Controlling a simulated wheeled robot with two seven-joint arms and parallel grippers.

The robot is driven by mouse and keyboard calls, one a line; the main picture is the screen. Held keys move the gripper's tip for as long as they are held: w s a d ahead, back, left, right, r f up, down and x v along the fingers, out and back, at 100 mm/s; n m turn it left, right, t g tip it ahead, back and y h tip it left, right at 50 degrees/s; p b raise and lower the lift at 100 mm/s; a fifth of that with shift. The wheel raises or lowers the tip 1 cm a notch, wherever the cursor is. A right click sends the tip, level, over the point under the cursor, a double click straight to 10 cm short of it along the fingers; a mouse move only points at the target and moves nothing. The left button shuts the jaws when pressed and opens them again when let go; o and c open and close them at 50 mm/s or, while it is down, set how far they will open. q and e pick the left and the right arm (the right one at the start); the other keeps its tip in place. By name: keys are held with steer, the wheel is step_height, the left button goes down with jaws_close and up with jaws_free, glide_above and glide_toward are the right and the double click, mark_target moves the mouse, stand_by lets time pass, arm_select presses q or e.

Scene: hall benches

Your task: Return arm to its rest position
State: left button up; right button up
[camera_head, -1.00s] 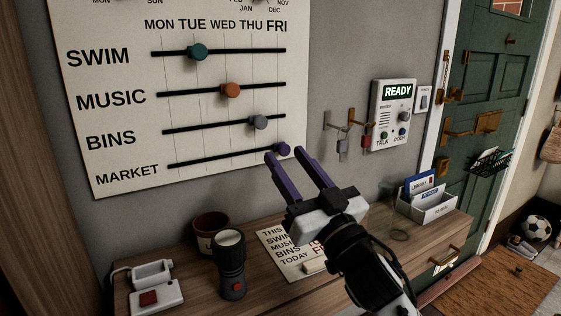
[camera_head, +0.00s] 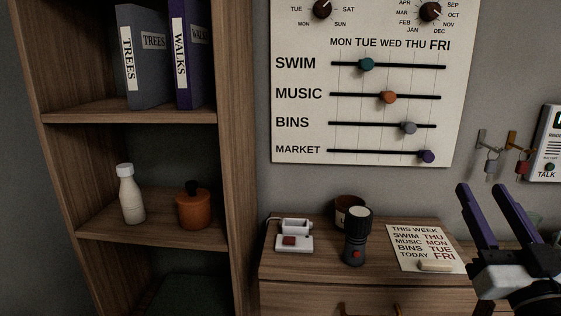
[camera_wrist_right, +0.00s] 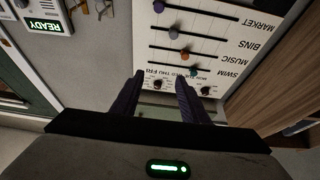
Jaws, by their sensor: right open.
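My right gripper (camera_head: 482,218) is open and empty in the head view, at the lower right, in front of the wall and over the right part of the bench. It also shows in the right wrist view (camera_wrist_right: 160,88) with its two purple fingers apart and nothing between them. The slider board (camera_head: 300,150) hangs on the wall to the left of the gripper, clear of the fingers. The purple MARKET knob (camera_head: 428,156) is at the FRI end of its slot. My left gripper is not in view.
A shelf (camera_head: 85,117) with binders, a bottle (camera_head: 130,195) and an orange jar (camera_head: 194,208) stands left. Keys hang on hooks at right.

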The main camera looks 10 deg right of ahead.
steer(key=a+f+n+g+y, duration=0.15)
steer(key=a+f+g, duration=0.25)
steer(key=f, duration=1.1)
steer(key=a+f+n+g+y, duration=0.1)
steer(key=a+f+g+y, duration=0.3)
steer(key=f, duration=1.1)
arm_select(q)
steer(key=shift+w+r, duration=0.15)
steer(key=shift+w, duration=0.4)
arm_select(e)
steer(key=s+a+f+n+g+y, duration=0.1)
steer(key=s+a+f+g, duration=0.1)
steer(key=s+a+f, duration=0.5)
steer(key=s+a+f+n+g+y, duration=0.1)
steer(key=s+a+f+g, duration=0.2)
steer(key=s+a+f, duration=0.4)
step_height(320, 180, down, 7)
steer(key=shift+s+a+f, duration=0.15)
steer(key=shift+s+a, duration=0.25)
steer(key=shift+s, duration=0.55)
